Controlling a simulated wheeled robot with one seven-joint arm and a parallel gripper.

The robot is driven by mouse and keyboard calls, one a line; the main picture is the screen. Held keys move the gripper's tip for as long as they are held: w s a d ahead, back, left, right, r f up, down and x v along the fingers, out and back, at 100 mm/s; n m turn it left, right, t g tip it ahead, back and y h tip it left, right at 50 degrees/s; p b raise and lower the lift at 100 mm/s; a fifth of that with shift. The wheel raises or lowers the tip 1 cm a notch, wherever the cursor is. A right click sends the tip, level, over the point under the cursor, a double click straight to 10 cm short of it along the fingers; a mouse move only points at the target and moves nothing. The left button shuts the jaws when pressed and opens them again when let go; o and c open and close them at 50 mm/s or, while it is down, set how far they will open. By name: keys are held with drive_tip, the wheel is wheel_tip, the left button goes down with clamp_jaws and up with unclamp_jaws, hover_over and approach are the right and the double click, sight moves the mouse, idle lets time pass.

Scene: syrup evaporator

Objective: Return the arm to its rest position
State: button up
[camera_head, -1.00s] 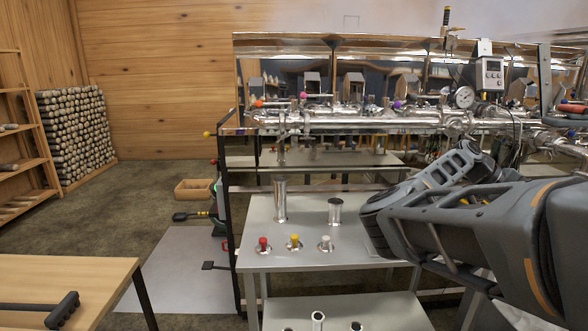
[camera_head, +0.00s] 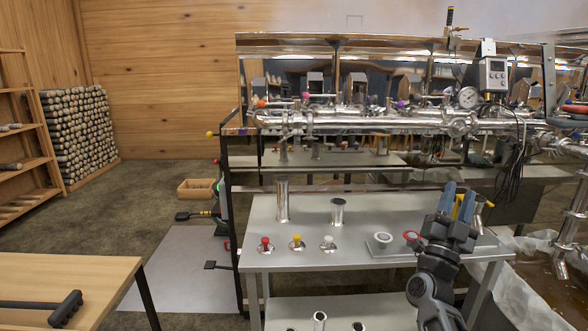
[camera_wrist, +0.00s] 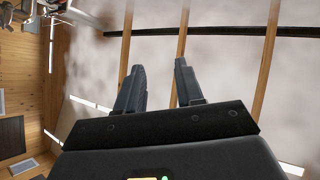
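My gripper (camera_head: 455,202) is at the right of the head view, pointing up, above the right end of the grey table (camera_head: 350,256). My dark arm rises to it from the bottom right. In the wrist view my gripper (camera_wrist: 156,85) shows its two dark fingers spread apart, with nothing between them. Behind the fingers are wooden beams and a pale, blurred ceiling. The lower part of my arm is out of the frame.
The evaporator's steel pipes (camera_head: 350,121) run behind the table. Red (camera_head: 265,242), yellow (camera_head: 297,240) and white (camera_head: 328,241) knobs stand on the table, left of my arm. A wooden table (camera_head: 70,275) is at the lower left. Stacked logs (camera_head: 78,135) stand at the back left.

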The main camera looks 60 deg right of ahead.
drive_tip(key=w+a+f+n+t+y, duration=0.3)
drive_tip(key=a+n+t+y, duration=0.25)
drive_tip(key=a+t, duration=0.2)
drive_tip(key=w+a+f+n+t+y, duration=0.2)
drive_tip(key=a+f+n+t+y, duration=0.15)
drive_tip(key=a+n+t, duration=0.4)
drive_tip(key=w+a+f+n+t+y, duration=0.2)
drive_tip(key=w+a+n+t+y, duration=0.1)
drive_tip(key=a+n+t+y, duration=0.4)
drive_tip(key=s+a+f+n+g+y, duration=0.2)
drive_tip(key=s+a+y, duration=0.3)
drive_tip(key=a, duration=0.7)
drive_tip(key=s+a+f+n+g+y, duration=0.2)
drive_tip(key=s+a+y, duration=0.4)
drive_tip(key=a, duration=0.6)
drive_tip(key=shift+s+a+f+n+g, duration=0.2)
drive_tip(key=shift+s+a+n+g, duration=0.25)
drive_tip(key=shift+g, duration=0.25)
drive_tip(key=shift+d, duration=0.1)
